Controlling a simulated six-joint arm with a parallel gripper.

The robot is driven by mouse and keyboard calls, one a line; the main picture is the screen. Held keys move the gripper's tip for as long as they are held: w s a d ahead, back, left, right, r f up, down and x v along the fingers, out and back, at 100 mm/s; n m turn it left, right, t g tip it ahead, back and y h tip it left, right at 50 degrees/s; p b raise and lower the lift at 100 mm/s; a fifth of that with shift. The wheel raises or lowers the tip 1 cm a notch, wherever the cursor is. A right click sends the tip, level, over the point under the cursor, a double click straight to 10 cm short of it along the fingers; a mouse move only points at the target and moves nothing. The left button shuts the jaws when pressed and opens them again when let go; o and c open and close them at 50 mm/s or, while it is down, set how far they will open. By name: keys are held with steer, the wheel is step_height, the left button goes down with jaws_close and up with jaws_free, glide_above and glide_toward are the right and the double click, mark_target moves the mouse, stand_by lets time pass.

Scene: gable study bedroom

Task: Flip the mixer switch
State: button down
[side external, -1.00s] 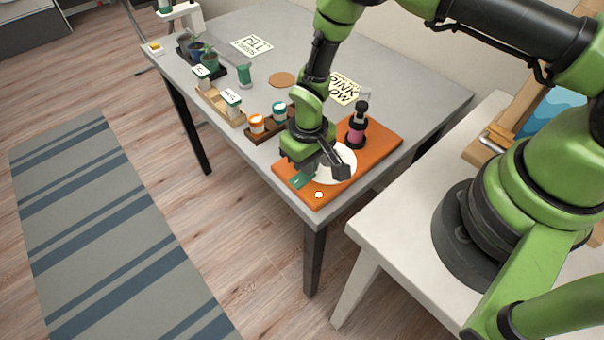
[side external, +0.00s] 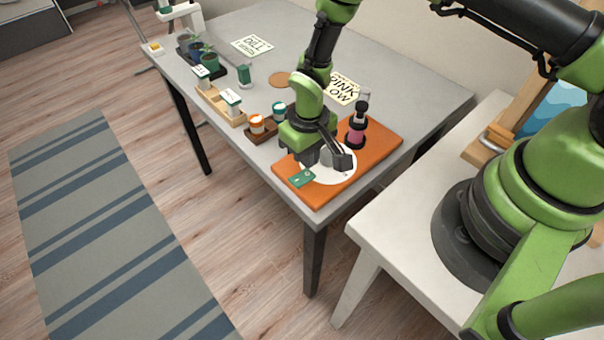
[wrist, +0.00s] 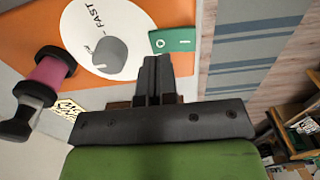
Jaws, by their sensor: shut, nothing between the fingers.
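The mixer base is an orange board (side external: 382,151) at the table's near corner. I cannot make out a switch lever. My gripper (wrist: 152,64) is shut and empty, pointing down over the board between knob and plate. It hides part of the disc in the side view.
A pink and black bottle-like object (side external: 357,127) stands on the board behind the disc. Orange- and teal-topped jars (side external: 257,124) sit in a brown tray left of my gripper. Signs and a round cork mat lie further back. The table's front edge is close.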

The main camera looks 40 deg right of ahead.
steer(key=shift+r, duration=1.95)
steer(key=shift+r, duration=0.1)
step_height(320, 180, up, 11)
steer(key=m+t, duration=0.1)
steer(key=t, duration=0.1)
glide_above(308, 173)
steer(key=w+d, duration=0.1)
steer(key=s+d+r+m+t+y, duration=0.1)
steer(key=s+d+r, duration=0.15)
steer(key=r, duration=0.85)
steer(key=s+d+r+m+t, duration=0.1)
steer(key=s+r, duration=0.3)
steer(key=s, duration=0.4)
steer(key=s+d+r+m+t+y, duration=0.1)
steer(key=s+r+t, duration=0.2)
steer(key=s+r, duration=0.2)
steer(key=shift+s, duration=1.6)
steer(key=shift+d, duration=0.1)
